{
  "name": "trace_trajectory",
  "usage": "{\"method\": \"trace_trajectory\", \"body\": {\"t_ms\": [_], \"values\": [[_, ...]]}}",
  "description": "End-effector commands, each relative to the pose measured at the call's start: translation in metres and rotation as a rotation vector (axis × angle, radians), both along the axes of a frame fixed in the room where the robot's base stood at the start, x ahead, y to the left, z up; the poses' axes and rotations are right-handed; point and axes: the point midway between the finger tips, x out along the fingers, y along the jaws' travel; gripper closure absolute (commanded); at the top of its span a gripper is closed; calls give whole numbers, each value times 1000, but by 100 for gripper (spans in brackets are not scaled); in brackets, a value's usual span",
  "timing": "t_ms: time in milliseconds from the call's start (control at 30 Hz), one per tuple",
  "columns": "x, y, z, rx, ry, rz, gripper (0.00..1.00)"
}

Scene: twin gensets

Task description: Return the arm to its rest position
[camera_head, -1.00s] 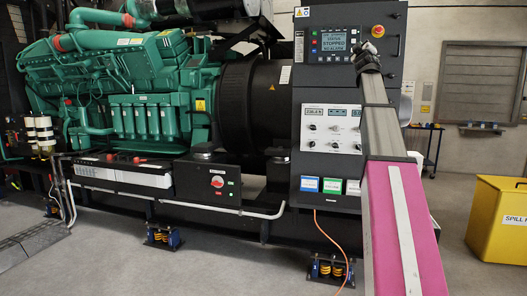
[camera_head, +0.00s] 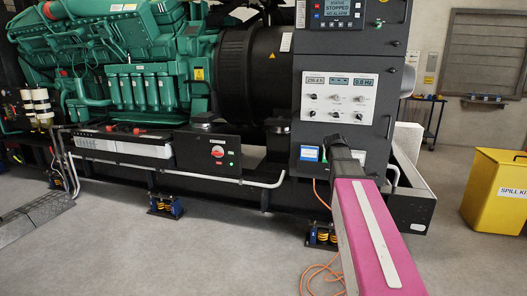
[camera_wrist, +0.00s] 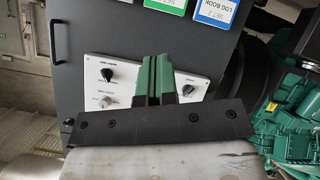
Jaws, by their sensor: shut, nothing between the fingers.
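My arm, with its pink and grey link, reaches up from the bottom right in the head view and ends in front of the lower part of the dark control cabinet (camera_head: 350,30). My gripper (camera_wrist: 158,75) shows in the wrist view with its green-and-black fingers together and nothing between them. Behind the fingers is the white knob panel (camera_wrist: 100,72), which also shows uncovered on the cabinet in the head view (camera_head: 340,99). The fingertips are hard to make out in the head view. I cannot tell the exact gap to the cabinet.
The green engine (camera_head: 120,60) fills the left. A yellow spill kit bin (camera_head: 495,190) stands on the floor at the right. An orange cable (camera_head: 318,275) lies on the floor beside my arm. Open floor (camera_head: 240,260) lies in front of the genset.

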Motion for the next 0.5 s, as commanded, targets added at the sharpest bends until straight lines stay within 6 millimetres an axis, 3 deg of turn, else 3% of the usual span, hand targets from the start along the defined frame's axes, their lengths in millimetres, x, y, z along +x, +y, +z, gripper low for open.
{"method": "trace_trajectory", "body": {"t_ms": [33, 200, 367, 500], "values": [[-19, 11, -32, 32, 59, -3, 100], [-70, 39, -120, 131, 255, -20, 100], [-129, 67, -193, 217, 444, -37, 100], [-186, 91, -248, 286, 612, -54, 100]]}}
